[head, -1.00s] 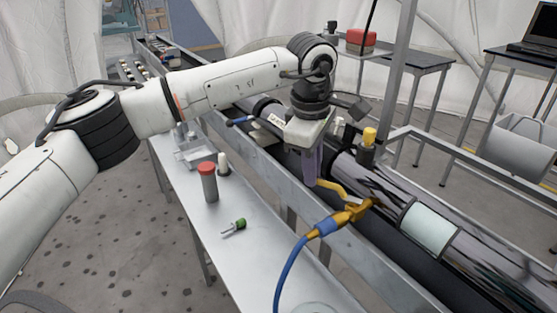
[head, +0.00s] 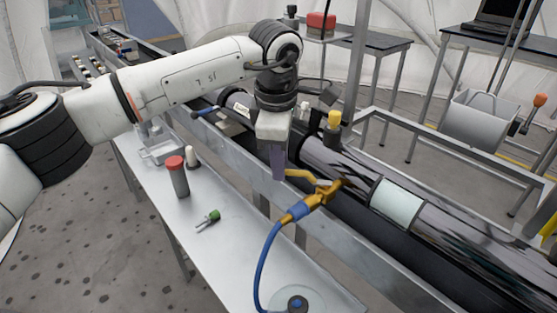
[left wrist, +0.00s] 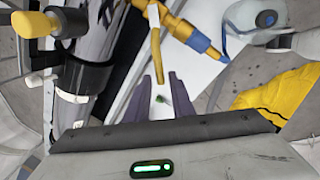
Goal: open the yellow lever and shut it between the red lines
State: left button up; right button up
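The yellow lever (head: 303,176) is a thin bent handle on a brass-yellow valve (head: 308,203) at the side of the long dark glossy tube. A blue hose (head: 262,262) runs from the valve. My left gripper (head: 277,176) points down at the lever's free end, its purple fingers beside it. In the left wrist view the lever (left wrist: 155,50) reaches down to the fingertips (left wrist: 162,77), with a gap between the fingers. I cannot tell whether they touch it. I cannot make out the red lines. My right gripper is not in view.
A metal bench (head: 225,240) below the tube holds a red-capped grey cylinder (head: 178,176), a green-ended tool (head: 208,220) and a clear tray (head: 162,150). A yellow-topped black fitting (head: 333,130) stands on the tube behind the lever. A metal rail runs along the tube's front.

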pick_arm(q)
jog(key=shift+o, duration=0.5)
notch_tip(320, 180, up, 10)
jog(key=s, duration=0.2)
jog(key=shift+b, duration=0.45)
dwell(6.4)
